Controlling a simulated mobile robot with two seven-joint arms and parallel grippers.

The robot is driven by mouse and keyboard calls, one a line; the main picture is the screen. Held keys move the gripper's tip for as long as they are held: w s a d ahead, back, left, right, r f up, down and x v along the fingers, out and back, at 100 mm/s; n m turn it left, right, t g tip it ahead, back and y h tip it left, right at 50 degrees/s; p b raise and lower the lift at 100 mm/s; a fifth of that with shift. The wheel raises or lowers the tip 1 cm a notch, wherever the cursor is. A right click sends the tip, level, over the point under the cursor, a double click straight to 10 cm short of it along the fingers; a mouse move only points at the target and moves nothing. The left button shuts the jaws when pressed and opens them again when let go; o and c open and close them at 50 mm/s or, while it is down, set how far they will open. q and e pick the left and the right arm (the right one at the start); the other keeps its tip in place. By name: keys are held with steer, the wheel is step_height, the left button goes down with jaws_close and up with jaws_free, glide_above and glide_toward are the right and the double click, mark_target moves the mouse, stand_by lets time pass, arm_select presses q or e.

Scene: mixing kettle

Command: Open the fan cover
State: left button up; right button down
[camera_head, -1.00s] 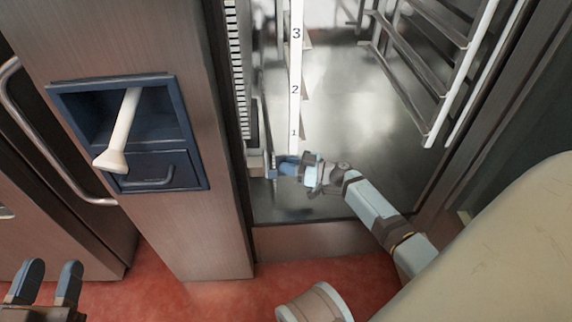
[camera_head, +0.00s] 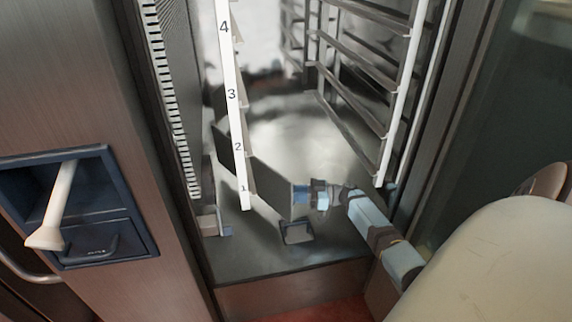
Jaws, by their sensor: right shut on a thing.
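The fan cover (camera_head: 272,190) is a grey metal panel inside the oven chamber, low behind the white numbered rack strip. It stands swung out at an angle from the left wall, its free edge towards the middle of the chamber. The strip hides part of it. My right gripper (camera_head: 301,196) reaches in from the lower right and is shut on the cover's free edge. The cover hides part of the fingers. My left gripper is out of view.
The white numbered rack strip (camera_head: 232,95) stands upright in front of the cover. Rack rails (camera_head: 350,115) line the right side. A blue recess (camera_head: 25,180) with a white-handled sprayer (camera_head: 55,210) is on the left outside panel.

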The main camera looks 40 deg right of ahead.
steer(key=shift+w+d+r, duration=0.2)
steer(key=shift+w+d, duration=0.2)
steer(key=shift+d, duration=0.3)
steer(key=shift+a, duration=0.1)
steer(key=c, duration=1.4)
jaws_free()
steer(key=o, duration=0.3)
steer(key=shift+w+a+f, duration=0.1)
steer(key=shift+w+a, duration=0.05)
steer(key=shift+w, duration=0.15)
steer(key=shift+s, duration=0.15)
